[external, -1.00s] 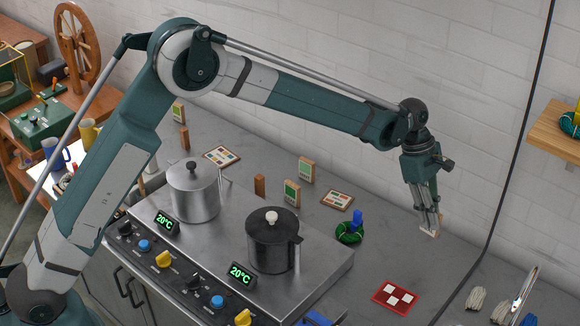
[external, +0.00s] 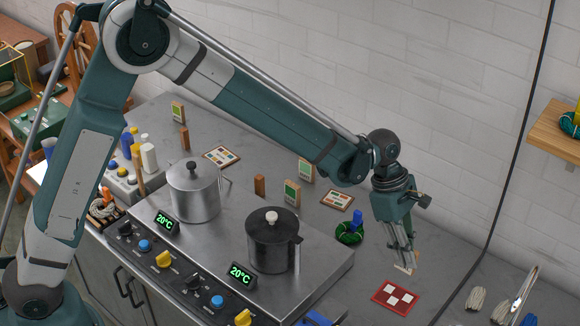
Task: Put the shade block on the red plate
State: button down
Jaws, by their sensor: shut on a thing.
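The red plate (external: 379,298) lies on the grey counter at the front right, with a pattern of white squares on it. My gripper (external: 404,265) is just above and behind the plate, pointing down. It is shut on a small pale block (external: 405,269), taken to be the shade block, which shows at the fingertips. The block appears above the counter and apart from the plate. Its exact colour and marks are too small to tell.
A black pot (external: 272,245) and a steel pot (external: 193,195) stand on the hob left of the plate. A green skein with a blue peg (external: 350,232) sits behind. Pale skeins (external: 477,299) lie to the right.

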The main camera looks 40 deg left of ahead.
jog(key=shift+s, duration=0.65)
jog(key=shift+f, duration=0.1)
send_over(392, 293)
jog(key=shift+f, duration=3.05)
jog(key=shift+f, duration=0.1)
jog(key=shift+f+b, duration=0.3)
jog(key=shift+f, duration=1.45)
jog(key=shift+f, duration=0.1)
jog(key=c, duration=2.9)
grip_release()
jog(key=shift+f, duration=0.1)
jog(key=o, duration=0.4)
